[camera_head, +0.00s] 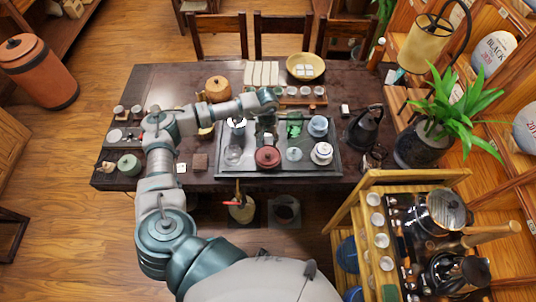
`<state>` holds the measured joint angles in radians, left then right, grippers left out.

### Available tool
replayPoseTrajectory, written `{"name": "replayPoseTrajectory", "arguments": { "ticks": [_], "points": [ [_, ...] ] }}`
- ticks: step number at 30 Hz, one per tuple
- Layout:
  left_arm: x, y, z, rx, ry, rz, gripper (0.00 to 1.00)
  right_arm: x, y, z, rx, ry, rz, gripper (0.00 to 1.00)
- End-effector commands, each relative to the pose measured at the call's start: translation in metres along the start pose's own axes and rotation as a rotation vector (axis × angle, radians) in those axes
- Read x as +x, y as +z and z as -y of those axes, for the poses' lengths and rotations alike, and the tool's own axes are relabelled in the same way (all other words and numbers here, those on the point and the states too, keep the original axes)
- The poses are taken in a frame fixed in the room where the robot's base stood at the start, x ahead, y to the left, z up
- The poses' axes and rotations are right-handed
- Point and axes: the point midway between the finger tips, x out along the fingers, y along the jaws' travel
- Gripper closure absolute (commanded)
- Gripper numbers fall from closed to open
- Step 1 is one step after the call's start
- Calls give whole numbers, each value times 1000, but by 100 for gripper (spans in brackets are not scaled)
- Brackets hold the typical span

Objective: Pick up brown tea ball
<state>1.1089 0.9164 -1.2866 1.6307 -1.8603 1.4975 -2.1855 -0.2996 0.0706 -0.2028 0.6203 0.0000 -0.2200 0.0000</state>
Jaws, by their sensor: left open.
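My left arm reaches in from the left over the dark table (330,185), and its gripper (267,121) points down over the tea tray, open. I cannot make out a brown tea ball for certain; it is too small to tell or hidden by the arm. A small brown block (200,161) lies on the table left of the tray, with a small white piece (181,167) beside it. The gripper is to the right of both and apart from them. My right gripper is not in view.
The tea tray (325,171) holds a reddish-brown teapot (267,157), a lidded white cup (321,153) and glassware. A tan bowl (305,67) with white pieces stands at the back. A dark kettle (364,131) is at right. A wooden cart (372,182) stands front right.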

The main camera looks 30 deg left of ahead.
Motion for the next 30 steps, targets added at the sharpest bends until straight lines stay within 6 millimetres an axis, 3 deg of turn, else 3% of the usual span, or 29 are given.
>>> {"name": "replayPoseTrajectory", "arguments": {
  "ticks": [5,11,21,29,30],
  "points": [
    [36,0,2,-1,4,4,44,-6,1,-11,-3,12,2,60],
    [52,-1,2,-1,5,2,44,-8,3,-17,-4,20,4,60],
    [97,-3,-7,-2,5,2,44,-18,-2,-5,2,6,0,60],
    [102,-3,-6,-2,4,1,44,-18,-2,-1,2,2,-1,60],
    [102,-3,-6,-2,5,1,49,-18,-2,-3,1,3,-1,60]
  ]
}}
